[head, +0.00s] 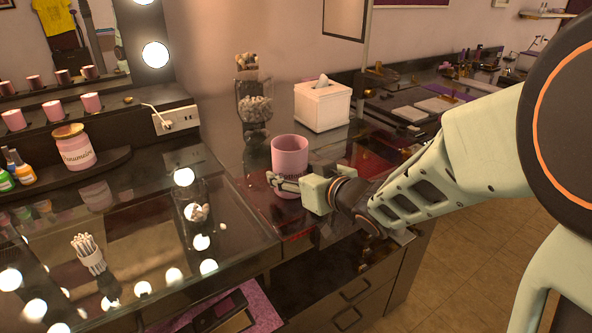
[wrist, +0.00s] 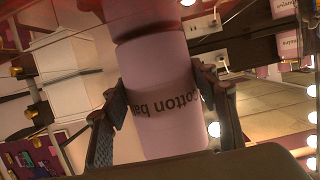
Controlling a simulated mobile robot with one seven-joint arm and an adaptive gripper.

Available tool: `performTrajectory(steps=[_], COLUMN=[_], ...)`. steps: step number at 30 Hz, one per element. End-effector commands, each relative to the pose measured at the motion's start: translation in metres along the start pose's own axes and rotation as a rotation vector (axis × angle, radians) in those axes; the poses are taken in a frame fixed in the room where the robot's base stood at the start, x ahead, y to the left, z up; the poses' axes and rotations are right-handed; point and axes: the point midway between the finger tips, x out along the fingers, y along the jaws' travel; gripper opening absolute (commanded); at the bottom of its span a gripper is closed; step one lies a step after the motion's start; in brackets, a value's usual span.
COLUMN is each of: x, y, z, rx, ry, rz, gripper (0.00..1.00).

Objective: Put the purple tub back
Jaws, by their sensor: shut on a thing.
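The purple tub (head: 290,153), pinkish in this light, is open-topped and upright over the glossy reddish part of the counter at centre. My gripper (head: 285,184) reaches in from the right and is shut around the tub's lower part. In the wrist view the tub (wrist: 165,75) fills the space between my two fingers (wrist: 160,88), with dark "cotton ba…" lettering showing. The gripper hides part of the tub's lower side in the head view. I cannot tell whether its base touches the counter.
A white tissue box (head: 322,106) and a glass jar of pale balls (head: 255,103) stand behind the tub. A labelled pink jar (head: 74,147) and small bottles (head: 20,168) sit on the left shelf. A cup of white sticks (head: 89,254) shows at lower left. A socket block (head: 176,119) is left of centre.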

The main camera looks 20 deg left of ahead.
Motion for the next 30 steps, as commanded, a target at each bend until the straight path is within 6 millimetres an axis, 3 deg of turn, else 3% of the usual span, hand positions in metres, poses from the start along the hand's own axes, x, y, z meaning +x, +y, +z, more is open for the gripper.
performTrajectory(steps=[3,4,9,20,23,30], x=[0.002,0.001,0.001,0.0,-0.014,-0.07], y=[0.0,0.0,0.0,0.0,0.001,0.002], z=[0.004,0.004,0.003,-0.002,-0.003,-0.006], rx=[0.0,0.0,0.0,-0.001,0.001,0.002], ry=[0.0,0.0,0.0,0.0,-0.001,-0.001], rz=[0.0,0.0,0.0,0.0,0.003,0.005], gripper=[0.29,0.55,0.71,0.71,0.71,0.71])
